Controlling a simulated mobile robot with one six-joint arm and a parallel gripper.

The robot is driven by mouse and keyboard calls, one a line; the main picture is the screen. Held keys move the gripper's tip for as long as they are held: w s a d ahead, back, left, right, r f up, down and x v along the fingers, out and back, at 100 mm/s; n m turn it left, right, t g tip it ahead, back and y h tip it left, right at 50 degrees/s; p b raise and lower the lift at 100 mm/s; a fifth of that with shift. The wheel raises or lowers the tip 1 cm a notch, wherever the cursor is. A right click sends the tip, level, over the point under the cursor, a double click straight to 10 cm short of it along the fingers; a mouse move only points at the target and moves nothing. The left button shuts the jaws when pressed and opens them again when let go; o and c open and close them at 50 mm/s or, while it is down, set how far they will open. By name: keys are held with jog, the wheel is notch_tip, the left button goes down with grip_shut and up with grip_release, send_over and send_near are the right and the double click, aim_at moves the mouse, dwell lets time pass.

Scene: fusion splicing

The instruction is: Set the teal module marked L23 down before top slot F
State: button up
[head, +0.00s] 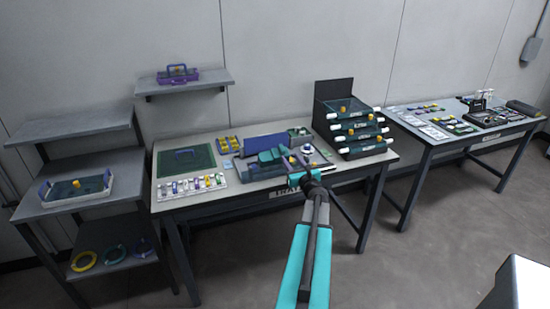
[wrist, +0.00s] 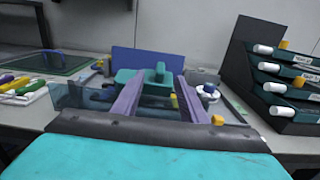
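A teal module (wrist: 160,73) with a raised grip on top is at the tips of my gripper (wrist: 160,82). In the head view the teal module (head: 268,156) is above the dark equipment at the table's centre. My gripper (head: 293,157) reaches it from the front right. Its two purple fingers stand well apart, with the raised grip between them and a gap on each side. The module's body shows past the left finger. I cannot tell if the module rests on something. The L23 mark and the slot F label are not readable.
A dark stepped rack (head: 350,125) with white-ended trays stands to the right. A purple-blue panel (wrist: 137,61) stands behind the module. A green mat (head: 186,160) and a row of coloured items (head: 190,186) lie to the left. A white ring-shaped part (wrist: 207,91) is close on the right.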

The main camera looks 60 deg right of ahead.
aim_at(282, 147)
jog(key=shift+d, duration=0.1)
jog(key=shift+p+x, duration=1.1)
jog(key=shift+x, duration=2.85)
jog(key=shift+w+d+f, duration=0.1)
jog(key=shift+w+d, duration=0.05)
jog(key=shift+d, duration=0.1)
jog(key=shift+p+x, duration=1.35)
jog(key=shift+x, duration=1.2)
jog(key=shift+f, duration=0.15)
grip_shut()
